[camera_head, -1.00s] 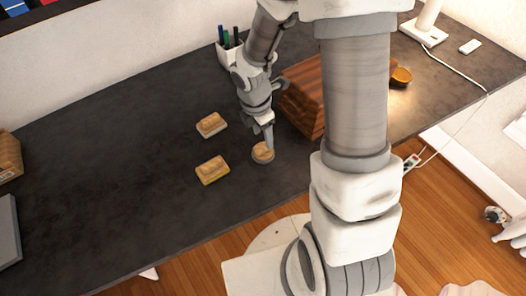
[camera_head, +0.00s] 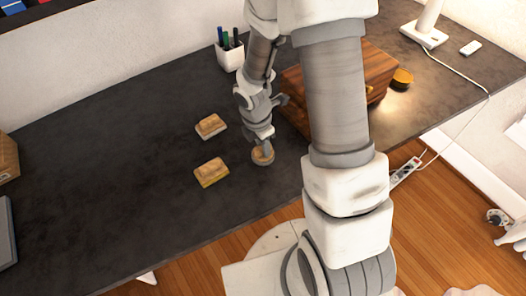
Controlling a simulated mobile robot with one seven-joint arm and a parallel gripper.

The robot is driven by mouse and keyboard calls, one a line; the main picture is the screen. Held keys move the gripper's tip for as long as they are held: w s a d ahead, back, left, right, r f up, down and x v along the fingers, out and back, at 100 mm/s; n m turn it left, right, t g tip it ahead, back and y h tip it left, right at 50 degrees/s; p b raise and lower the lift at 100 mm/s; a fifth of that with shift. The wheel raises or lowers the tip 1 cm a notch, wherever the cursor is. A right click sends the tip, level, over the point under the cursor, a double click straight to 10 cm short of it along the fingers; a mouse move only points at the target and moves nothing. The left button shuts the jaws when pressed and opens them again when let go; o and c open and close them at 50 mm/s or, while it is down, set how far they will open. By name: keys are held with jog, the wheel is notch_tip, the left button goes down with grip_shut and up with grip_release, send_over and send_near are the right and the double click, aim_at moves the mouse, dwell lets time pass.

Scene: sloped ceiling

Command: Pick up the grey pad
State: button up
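A round pad with a wooden top and a dark grey edge (camera_head: 262,156) is on the dark desk (camera_head: 130,170). My gripper (camera_head: 264,146) is right above it, with its fingertips at its top. The fingers are too small and overlapped to tell whether they are open or shut on it. To the left is an oblong wooden-topped block with a pale, greyish base (camera_head: 211,127). Below that is a similar block with a yellow base (camera_head: 211,173). My gripper is apart from both blocks.
A wooden box (camera_head: 378,68) stands right of my gripper, partly hidden by my arm. A white pen cup (camera_head: 230,56) is at the back. A round yellowish item (camera_head: 402,79) and a lamp base (camera_head: 424,35) are at the right. The desk's left middle is clear.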

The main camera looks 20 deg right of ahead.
grip_shut()
jog(key=shift+r, duration=0.6)
notch_tip(320, 180, up, 3)
jog(key=shift+r+p, duration=0.15)
jog(key=shift+p, duration=0.6)
jog(key=s+d+r+p, duration=0.1)
jog(key=s+d+r, duration=0.1)
jog(key=d, duration=0.3)
jog(key=s+d+r+p, duration=0.2)
jog(key=d+r, duration=0.2)
jog(key=d, duration=0.1)
jog(key=shift+s+d+r, duration=0.25)
jog(key=shift+s+d, duration=0.05)
jog(key=shift+d, duration=0.05)
